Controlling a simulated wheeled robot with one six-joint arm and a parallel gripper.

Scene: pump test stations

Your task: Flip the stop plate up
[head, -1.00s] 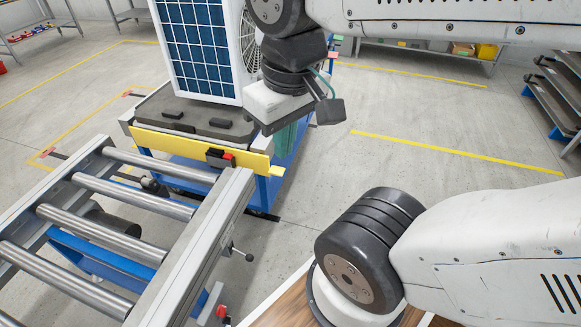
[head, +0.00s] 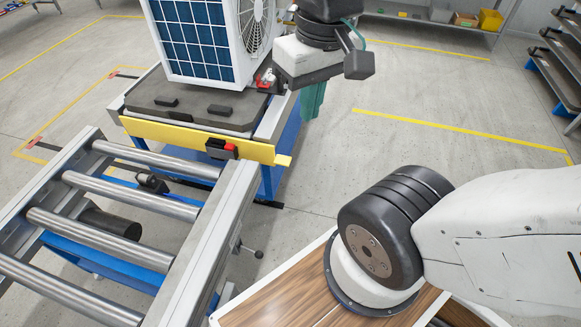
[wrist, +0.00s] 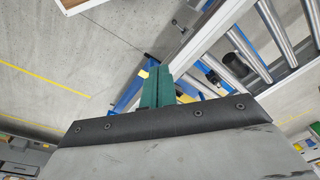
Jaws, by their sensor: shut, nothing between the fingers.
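The stop plate is a long yellow plate (head: 180,136) across the near end of the blue cart, facing the roller conveyor. Its top edge is about level with the cart deck, and a small black and red latch (head: 222,149) sits on its front. My gripper (head: 312,104) has green fingers pointing down, to the right of the cart and beyond the plate's right end, apart from it. The fingers are closed together and empty. In the wrist view the green fingers (wrist: 157,88) show past the dark wrist edge, which hides much of the cart.
A white-framed unit with a blue panel (head: 195,40) stands on the cart deck. The roller conveyor (head: 130,205) lies close in front of the plate, with a narrow gap. Open floor (head: 420,100) with yellow lines is on the right; shelves stand behind.

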